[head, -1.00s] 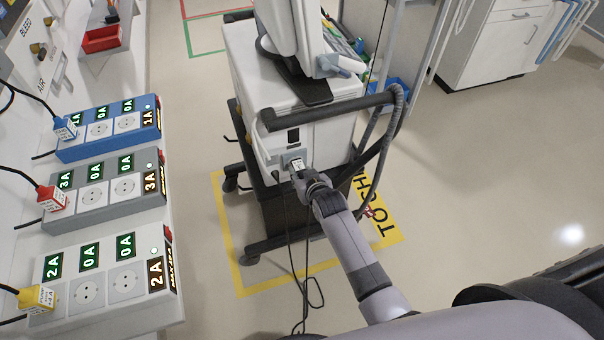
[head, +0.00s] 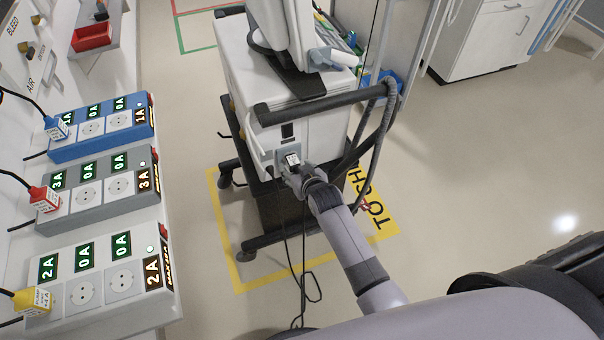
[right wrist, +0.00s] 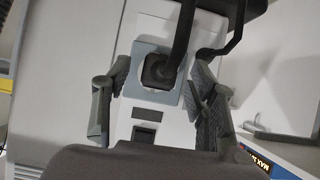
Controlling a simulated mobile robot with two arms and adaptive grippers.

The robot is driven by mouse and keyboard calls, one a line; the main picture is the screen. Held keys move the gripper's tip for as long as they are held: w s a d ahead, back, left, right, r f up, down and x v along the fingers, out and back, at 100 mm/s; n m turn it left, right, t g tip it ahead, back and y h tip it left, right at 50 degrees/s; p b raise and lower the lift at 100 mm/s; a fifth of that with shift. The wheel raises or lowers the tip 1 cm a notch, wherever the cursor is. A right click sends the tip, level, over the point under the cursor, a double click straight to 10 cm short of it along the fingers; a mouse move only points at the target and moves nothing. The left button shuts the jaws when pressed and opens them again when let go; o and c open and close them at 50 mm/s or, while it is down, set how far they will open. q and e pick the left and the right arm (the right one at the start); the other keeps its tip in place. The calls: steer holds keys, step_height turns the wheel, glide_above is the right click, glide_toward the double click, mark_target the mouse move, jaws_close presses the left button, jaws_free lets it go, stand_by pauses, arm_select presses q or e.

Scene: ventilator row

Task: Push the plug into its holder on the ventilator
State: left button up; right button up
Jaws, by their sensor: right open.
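The ventilator (head: 310,122) is a white cart unit with a black handlebar. The plug (head: 292,159), dark with a white label, sits at the blue-grey holder (head: 281,157) on its front. In the right wrist view the plug (right wrist: 160,70) is black, its cable running upward, and it sits against the holder plate (right wrist: 150,93). How deep it sits is not clear. My right gripper (head: 291,171) is at the plug. Its two fingers stand apart, one on each side of the plug, with gaps between (right wrist: 160,78). My left gripper is not in view.
Blue, grey and white socket strips (head: 100,286) with colored plugs line the left bench. The black handlebar (head: 330,104) passes close above my right gripper. A dark cable (head: 302,270) hangs below the plug to the floor.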

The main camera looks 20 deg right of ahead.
steer(key=v, duration=1.1)
steer(key=shift+s+r, duration=0.2)
